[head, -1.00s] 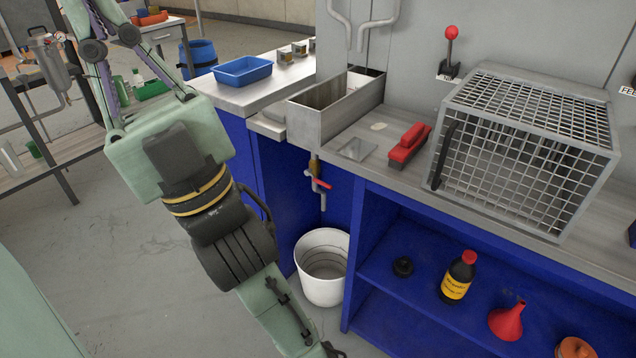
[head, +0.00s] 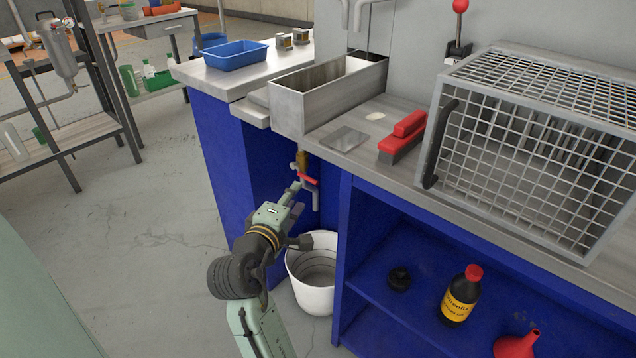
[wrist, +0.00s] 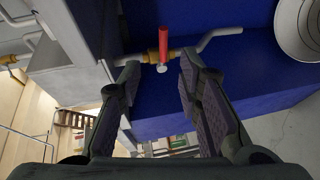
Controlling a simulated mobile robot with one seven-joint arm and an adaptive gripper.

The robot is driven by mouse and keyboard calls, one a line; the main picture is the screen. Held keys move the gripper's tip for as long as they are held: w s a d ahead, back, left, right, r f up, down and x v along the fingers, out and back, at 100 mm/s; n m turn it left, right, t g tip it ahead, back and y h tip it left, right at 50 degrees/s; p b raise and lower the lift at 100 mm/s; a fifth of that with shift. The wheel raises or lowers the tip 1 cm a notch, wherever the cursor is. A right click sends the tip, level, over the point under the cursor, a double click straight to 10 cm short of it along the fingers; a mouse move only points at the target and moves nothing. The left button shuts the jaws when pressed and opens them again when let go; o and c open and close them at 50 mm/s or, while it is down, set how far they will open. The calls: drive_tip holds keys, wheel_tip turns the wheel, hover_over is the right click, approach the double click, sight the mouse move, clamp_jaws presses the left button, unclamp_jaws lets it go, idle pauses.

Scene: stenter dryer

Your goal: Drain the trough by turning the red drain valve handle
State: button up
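The metal trough (head: 305,112) sits at the left end of the counter, in front of the grey machine wall. Below it hangs a brass drain valve (head: 302,159) with a red handle (head: 308,180) and a bent grey spout (head: 315,200). My gripper (head: 297,190) is close to the handle, just left of it. In the wrist view my gripper (wrist: 160,68) is open, its two dark fingers apart. The red handle (wrist: 163,42) shows between and just beyond the fingertips, and I see no grip on it. The trough's inside bottom is hidden.
A white bucket (head: 312,294) stands on the floor below the spout, beside my arm. The blue cabinet (head: 343,235) with its shelf edge is right of the valve. A wire cage (head: 530,150) and a red-handled brush (head: 402,138) are on the counter.

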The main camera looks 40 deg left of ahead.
sight(309, 181)
drive_tip(key=x, duration=0.7)
drive_tip(key=p+x, duration=0.1)
drive_tip(key=x, duration=0.2)
drive_tip(key=shift+w+f, duration=0.35)
drive_tip(key=shift+w, duration=0.05)
drive_tip(key=shift+c, duration=0.6)
clamp_jaws()
